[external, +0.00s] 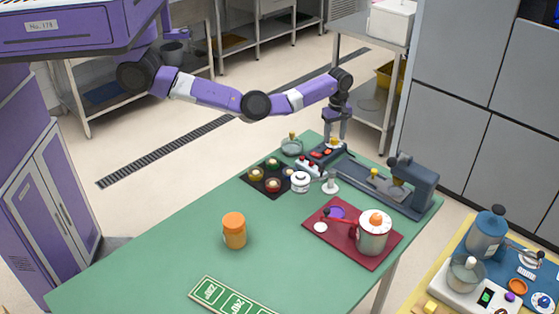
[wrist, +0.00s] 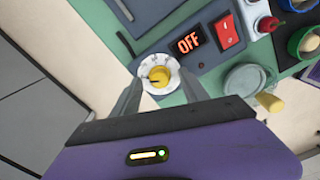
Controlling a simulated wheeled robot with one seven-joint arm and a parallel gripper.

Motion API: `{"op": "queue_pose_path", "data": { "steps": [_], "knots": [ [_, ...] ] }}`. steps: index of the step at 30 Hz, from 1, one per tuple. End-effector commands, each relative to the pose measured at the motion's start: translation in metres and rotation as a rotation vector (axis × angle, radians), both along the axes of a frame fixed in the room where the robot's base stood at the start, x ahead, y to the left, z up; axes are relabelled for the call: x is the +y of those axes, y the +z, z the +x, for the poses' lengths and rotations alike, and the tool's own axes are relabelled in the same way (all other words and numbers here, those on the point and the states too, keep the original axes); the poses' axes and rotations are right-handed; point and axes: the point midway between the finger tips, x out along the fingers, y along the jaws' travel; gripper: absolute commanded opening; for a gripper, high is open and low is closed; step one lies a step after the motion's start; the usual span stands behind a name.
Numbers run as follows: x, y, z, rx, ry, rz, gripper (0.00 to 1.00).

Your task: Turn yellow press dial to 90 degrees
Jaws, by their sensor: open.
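The yellow press dial (wrist: 158,76) sits on a round white scale at the end of a blue-grey panel in the wrist view. Its dark pointer line is small, and I cannot read its angle. A display reading OFF (wrist: 188,43) and a red switch (wrist: 226,31) are beside it on the panel. In the external view the dial (external: 334,142) shows at the far end of the green table, below my gripper (external: 336,134). In the wrist view my gripper (wrist: 157,90) is open, with one finger on each side of the dial. I cannot tell whether the fingers touch it.
The press (external: 412,185) stands on its base to the right of the panel. A dark tray with several round pots (external: 268,176), a glass dish (external: 291,147) and a white pot (external: 300,181) stand near. A red mat (external: 320,236) carries a kettle (external: 373,236).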

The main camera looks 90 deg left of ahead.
Motion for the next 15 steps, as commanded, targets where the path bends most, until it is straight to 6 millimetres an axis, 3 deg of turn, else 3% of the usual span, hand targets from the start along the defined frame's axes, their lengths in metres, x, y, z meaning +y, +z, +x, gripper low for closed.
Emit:
{"op": "queue_pose_path", "data": {
  "steps": [11,15],
  "knots": [
    [0.0003,-0.0065,0.0001,-0.001,0.0,0.0,0.52],
    [0.0003,-0.0064,0.0001,-0.001,0.0,0.0,0.25]
  ]
}}
